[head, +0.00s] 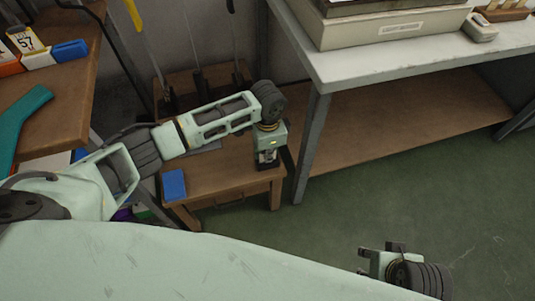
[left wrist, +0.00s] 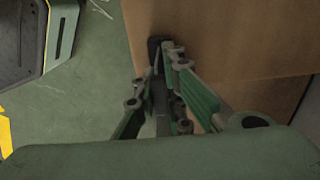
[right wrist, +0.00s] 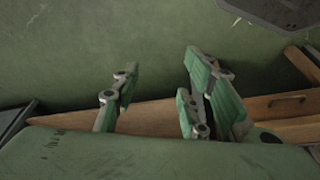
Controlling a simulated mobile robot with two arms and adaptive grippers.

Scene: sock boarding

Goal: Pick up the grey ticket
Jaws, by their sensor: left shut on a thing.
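My left gripper (head: 269,160) is low at the right edge of a small wooden table. In the left wrist view my left gripper (left wrist: 163,55) is shut with a narrow dark grey thing (left wrist: 158,90) between its fingers. Most of that thing is hidden, and I cannot tell whether it is the grey ticket. A flat grey patch (head: 206,147) shows on the small table, partly behind my left arm. My right gripper (head: 383,250) is low at the bottom right of the head view. In the right wrist view my right gripper (right wrist: 158,72) is open and empty.
The small table (head: 225,176) also holds a blue block (head: 174,184) and upright dark tools at its back. A white-topped workbench (head: 365,63) with boxes stands at right. A wooden desk (head: 75,88) at left holds a "57" card (head: 25,40). Green floor (head: 340,215) is open.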

